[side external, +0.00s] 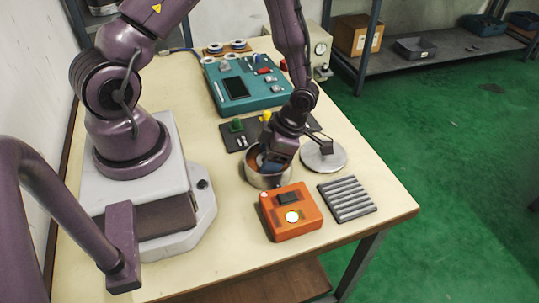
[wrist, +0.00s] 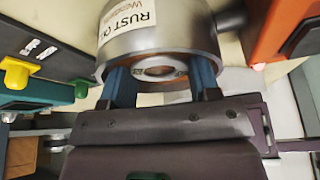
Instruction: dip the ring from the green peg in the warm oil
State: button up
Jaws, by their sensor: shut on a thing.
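A steel pot (side external: 252,178) stands on the table beside the orange unit. In the wrist view the pot (wrist: 180,40) carries a white label that starts "RUST O". My gripper (side external: 272,163) points down into the pot's mouth. In the wrist view my gripper (wrist: 161,82) has its blue fingers shut on a pale metal ring (wrist: 160,71), which shows between them at the pot. The oil level is hidden, so I cannot tell how deep the ring is. The green peg (side external: 237,126) stands on a dark board behind the pot, with no ring visible on it.
A round metal lid (side external: 323,157) lies right of the pot. The orange unit (side external: 291,212) and a grey ribbed rack (side external: 347,198) are in front. A yellow peg (side external: 267,116) and a teal console (side external: 245,83) are behind.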

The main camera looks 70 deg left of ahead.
jog(key=shift+f, duration=0.7)
dwell(0.5)
dwell(2.7)
jog(key=shift+r, duration=3.15)
jog(key=shift+r, duration=1)
